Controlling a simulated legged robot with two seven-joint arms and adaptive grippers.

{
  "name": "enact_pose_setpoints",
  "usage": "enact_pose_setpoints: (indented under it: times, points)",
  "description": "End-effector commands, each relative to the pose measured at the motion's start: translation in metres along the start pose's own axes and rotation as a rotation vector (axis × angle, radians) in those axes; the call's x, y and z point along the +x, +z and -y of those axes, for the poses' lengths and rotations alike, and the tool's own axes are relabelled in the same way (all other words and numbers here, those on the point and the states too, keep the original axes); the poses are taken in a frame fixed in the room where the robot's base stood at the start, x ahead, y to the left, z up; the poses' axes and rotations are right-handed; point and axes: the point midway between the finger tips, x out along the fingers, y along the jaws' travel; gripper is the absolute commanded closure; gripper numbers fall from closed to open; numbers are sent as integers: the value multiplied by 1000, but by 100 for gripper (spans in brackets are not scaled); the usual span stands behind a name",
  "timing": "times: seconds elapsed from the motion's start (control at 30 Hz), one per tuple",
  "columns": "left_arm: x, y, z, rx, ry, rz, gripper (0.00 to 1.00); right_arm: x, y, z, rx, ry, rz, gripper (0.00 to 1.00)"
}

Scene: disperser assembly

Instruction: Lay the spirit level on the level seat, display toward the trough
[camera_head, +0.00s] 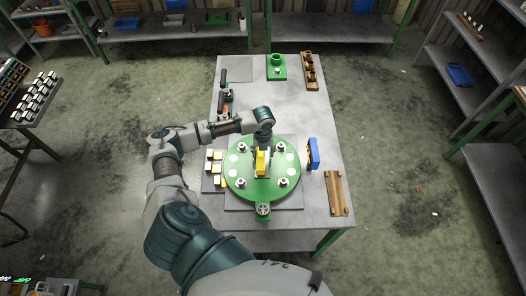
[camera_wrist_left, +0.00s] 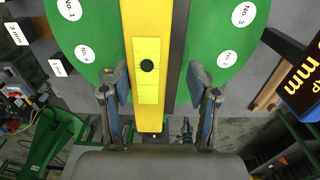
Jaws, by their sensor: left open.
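The yellow spirit level (camera_head: 261,162) is over the middle of the green round plate (camera_head: 238,184). In the left wrist view the long yellow body (camera_wrist_left: 146,105) carries a black dot, and a dark grey strip (camera_wrist_left: 180,70) runs along its right side. My left gripper (camera_head: 262,147) is above the plate. In the left wrist view its two fingers (camera_wrist_left: 160,105) are open, one on each side of the level, with gaps visible. The level's underside is hidden, so I cannot tell what it rests on. I cannot make out the level seat for certain. My right gripper is not in view.
A blue device (camera_head: 312,153) stands right of the plate; its dark display (camera_wrist_left: 302,75) shows orange characters. A brown wooden tray (camera_head: 336,194) lies at the right edge. Shim blocks (camera_head: 213,168) lie left. A green fixture (camera_head: 277,68) and brown rack (camera_head: 310,71) stand at the back.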

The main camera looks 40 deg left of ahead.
Motion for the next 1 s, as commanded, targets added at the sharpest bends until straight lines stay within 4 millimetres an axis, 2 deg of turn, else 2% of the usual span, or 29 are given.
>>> enact_pose_setpoints:
  times: [0.17,0.33,0.5,0.63,0.8,1.0]
  points:
    - [-12,2,-1,-2,-2,1,40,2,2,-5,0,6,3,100]
    - [-48,2,-1,-2,-4,4,40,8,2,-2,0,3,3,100]
    - [-86,1,0,-2,-3,3,40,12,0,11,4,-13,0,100]
    - [-107,0,2,-2,-1,3,40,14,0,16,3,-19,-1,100]
    - [-120,-1,2,-1,1,2,40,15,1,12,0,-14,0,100]
    - [-120,1,-1,-2,-1,-1,40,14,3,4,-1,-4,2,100]
